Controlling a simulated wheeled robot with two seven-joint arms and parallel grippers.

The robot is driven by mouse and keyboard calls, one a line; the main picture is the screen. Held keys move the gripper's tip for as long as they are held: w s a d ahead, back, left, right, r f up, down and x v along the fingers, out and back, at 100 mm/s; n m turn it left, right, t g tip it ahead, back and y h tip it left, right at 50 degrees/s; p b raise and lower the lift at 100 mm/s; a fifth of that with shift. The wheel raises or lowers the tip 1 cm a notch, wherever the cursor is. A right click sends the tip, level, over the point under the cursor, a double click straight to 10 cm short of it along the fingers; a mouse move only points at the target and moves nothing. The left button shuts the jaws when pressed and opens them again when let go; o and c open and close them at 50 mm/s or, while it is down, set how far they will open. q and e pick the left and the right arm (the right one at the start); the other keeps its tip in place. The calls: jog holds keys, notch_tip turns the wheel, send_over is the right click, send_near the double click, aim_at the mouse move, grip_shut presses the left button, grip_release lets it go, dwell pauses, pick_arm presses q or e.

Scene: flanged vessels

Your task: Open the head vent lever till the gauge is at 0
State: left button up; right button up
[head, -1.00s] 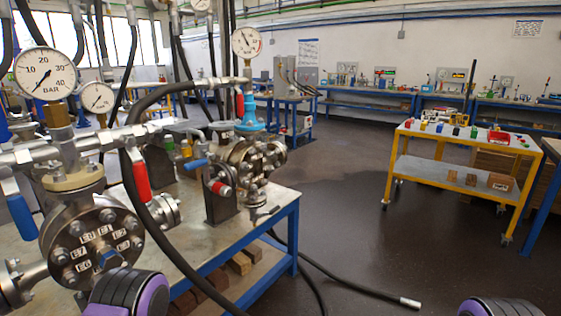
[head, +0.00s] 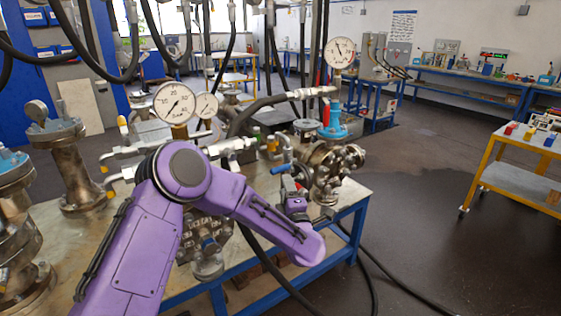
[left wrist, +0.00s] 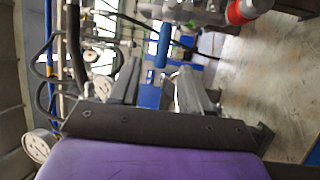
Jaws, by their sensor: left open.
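A blue lever handle (head: 281,168) sticks out left of the flanged vessel head (head: 330,175) at the table's right end. I cannot read a label naming it the head vent lever. In the left wrist view the blue handle (left wrist: 162,46) lies just ahead of the gap between the fingers. My left gripper (left wrist: 160,75) is open and empty; in the head view (head: 291,188) it is small and partly hidden, close by the handle. The gauge (head: 339,52) above this vessel has its needle pointing up and left. A larger BAR gauge (head: 175,103) stands left; its reading is unclear.
A red handle (left wrist: 240,11) is near the blue one in the left wrist view. A black hose (head: 240,122) and pipework crowd the table (head: 345,205). My left arm hides part of the left vessel. Open floor lies right, before a yellow cart (head: 490,180).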

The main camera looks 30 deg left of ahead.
aim_at(281, 171)
pick_arm(q)
jog(key=p+x, duration=0.2)
jog(key=x, duration=0.6)
jog(key=shift+w+a+f, duration=0.1)
jog(key=shift+w+a, duration=0.4)
jog(key=shift+w, duration=0.1)
grip_shut()
